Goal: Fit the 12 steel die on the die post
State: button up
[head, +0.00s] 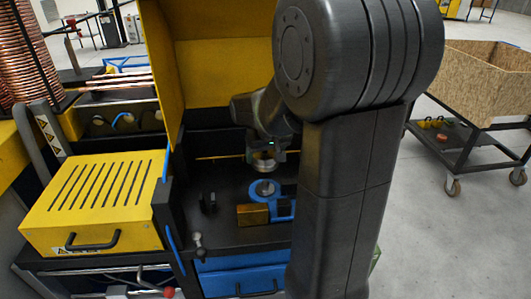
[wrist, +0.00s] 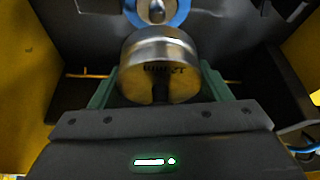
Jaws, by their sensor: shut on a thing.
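The steel die (head: 264,164) is a short, shiny round piece held in my gripper (head: 265,158). In the wrist view the die (wrist: 160,60) sits between the two green fingers, with upside-down lettering that looks like 12 mm and a dark notch at its lower edge. My gripper (wrist: 160,82) is shut on it from both sides. The die post (head: 265,187) is a metal peg in a blue ring on the dark bench, below the held die and apart from it. In the wrist view the post (wrist: 157,11) shows just beyond the die, partly cut off by the frame's top.
A brass-coloured block (head: 252,214) and a blue fixture (head: 283,207) stand in front of the post. Small black blocks (head: 208,202) stand to its left. Yellow panels (head: 222,75) enclose the back and left side. A yellow slotted cover (head: 98,205) is farther left.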

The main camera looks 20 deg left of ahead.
aim_at(265, 181)
jog(key=shift+f+b, duration=2.3)
jog(key=shift+f, duration=0.55)
jog(key=shift+f+b, duration=1.65)
jog(key=shift+f, duration=0.45)
jog(key=o, duration=1.5)
jog(key=shift+r, duration=0.1)
jog(key=shift+o, duration=1.2)
jog(key=shift+s+d, duration=0.1)
jog(key=v, duration=1.3)
jog(key=shift+r, duration=0.3)
jog(key=shift+s+d+f, duration=0.1)
jog(key=shift+s, duration=0.05)
